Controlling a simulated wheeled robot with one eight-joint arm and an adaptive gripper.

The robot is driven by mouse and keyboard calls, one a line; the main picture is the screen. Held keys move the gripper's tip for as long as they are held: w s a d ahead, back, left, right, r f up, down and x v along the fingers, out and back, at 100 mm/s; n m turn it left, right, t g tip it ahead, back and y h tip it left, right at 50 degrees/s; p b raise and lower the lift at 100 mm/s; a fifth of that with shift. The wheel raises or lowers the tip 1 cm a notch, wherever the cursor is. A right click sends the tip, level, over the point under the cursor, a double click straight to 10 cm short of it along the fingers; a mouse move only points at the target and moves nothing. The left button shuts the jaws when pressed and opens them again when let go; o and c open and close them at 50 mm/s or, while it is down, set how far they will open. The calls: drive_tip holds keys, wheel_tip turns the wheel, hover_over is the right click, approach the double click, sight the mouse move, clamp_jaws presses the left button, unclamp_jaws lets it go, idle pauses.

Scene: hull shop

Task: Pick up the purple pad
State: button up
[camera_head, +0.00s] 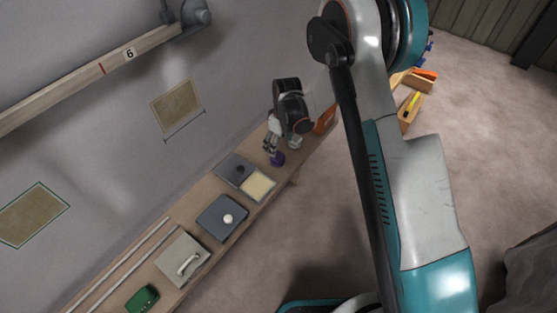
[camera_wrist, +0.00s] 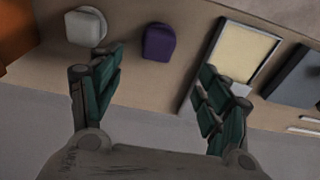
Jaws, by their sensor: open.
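The purple pad (camera_head: 278,158) stands on the long wooden bench, seen small in the head view just below my gripper (camera_head: 270,143). In the wrist view the purple pad (camera_wrist: 159,42) is a rounded block on the bench, between and beyond the fingertips of my gripper (camera_wrist: 158,70). The fingers are spread wide apart with nothing between them. The pad is apart from both fingers.
A whitish rounded pad (camera_wrist: 86,27) stands left of the purple one, close to the left finger. A framed cream panel (camera_wrist: 242,54) lies to the right, near the right finger. An orange object (camera_wrist: 14,30) is at far left. The bench (camera_head: 215,187) runs along the wall.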

sight(278, 156)
wheel_tip(278, 156, down, 4)
drive_tip(key=shift+w+a+f+b, duration=0.15)
drive_tip(key=shift+f+b, duration=0.05)
drive_tip(key=shift+b, duration=0.35)
drive_tip(key=shift+w+f+b, duration=0.2)
drive_tip(key=shift+f+b, duration=1.3)
drive_tip(key=shift+f, duration=1.2)
drive_tip(key=shift+r, duration=0.1)
drive_tip(key=c, duration=1.2)
